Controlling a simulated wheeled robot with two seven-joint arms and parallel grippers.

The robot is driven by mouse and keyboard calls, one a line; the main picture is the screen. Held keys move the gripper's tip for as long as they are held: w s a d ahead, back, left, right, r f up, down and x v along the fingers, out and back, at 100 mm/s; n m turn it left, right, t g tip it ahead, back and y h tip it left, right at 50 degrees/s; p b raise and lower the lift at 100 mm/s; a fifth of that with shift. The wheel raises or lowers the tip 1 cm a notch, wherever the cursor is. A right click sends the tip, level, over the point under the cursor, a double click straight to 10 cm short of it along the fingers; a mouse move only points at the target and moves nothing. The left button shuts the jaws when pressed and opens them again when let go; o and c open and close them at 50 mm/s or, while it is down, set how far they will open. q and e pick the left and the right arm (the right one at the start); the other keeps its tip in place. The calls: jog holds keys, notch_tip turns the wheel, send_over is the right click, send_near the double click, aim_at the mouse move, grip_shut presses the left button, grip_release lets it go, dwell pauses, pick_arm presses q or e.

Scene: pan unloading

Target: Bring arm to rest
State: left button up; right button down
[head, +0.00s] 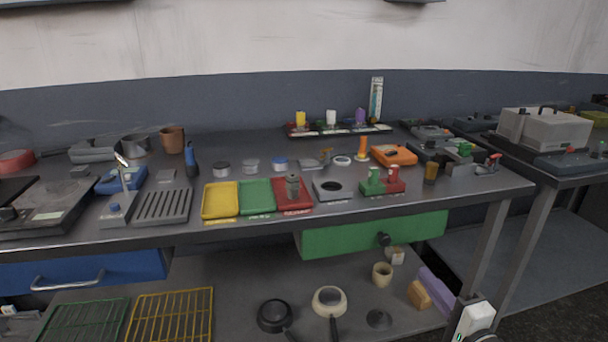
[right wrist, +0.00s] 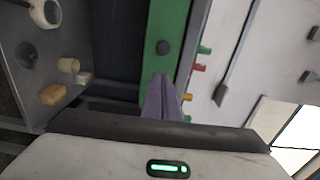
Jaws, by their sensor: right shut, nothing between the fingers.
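My right gripper (head: 424,272) is in the lower right of the head view, in front of the table's front edge and over the lower shelf. Its purple fingers are together with nothing between them. In the right wrist view the shut fingers (right wrist: 163,80) point towards the green drawer (right wrist: 178,30), apart from its dark knob as far as I can tell. A black pan (head: 274,315) and a cream pan (head: 329,300) rest on the lower shelf (head: 225,275), left of the gripper. My left gripper is not in view.
The green drawer front (head: 345,237) hangs under the tabletop. A beige cup (head: 382,271), a tan block (head: 419,295) and a dark lid (head: 379,318) are on the shelf near my right gripper. A table leg (head: 490,235) stands to the right. The tabletop holds many items.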

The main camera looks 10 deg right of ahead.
pick_arm(q)
jog(key=p, duration=0.1)
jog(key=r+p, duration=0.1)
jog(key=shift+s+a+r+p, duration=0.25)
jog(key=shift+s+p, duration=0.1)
pick_arm(e)
jog(key=s+a+f+n+g, duration=0.4)
jog(key=s+a+f+n, duration=0.5)
jog(key=s, duration=0.3)
jog(key=s+a+f+n+g+y, duration=0.1)
jog(key=s+a+f+n+g, duration=0.4)
jog(key=s+a+f+n, duration=0.5)
jog(key=s+f, duration=0.2)
jog(key=s, duration=0.1)
jog(key=shift+y, duration=0.3)
jog(key=shift+a, duration=0.1)
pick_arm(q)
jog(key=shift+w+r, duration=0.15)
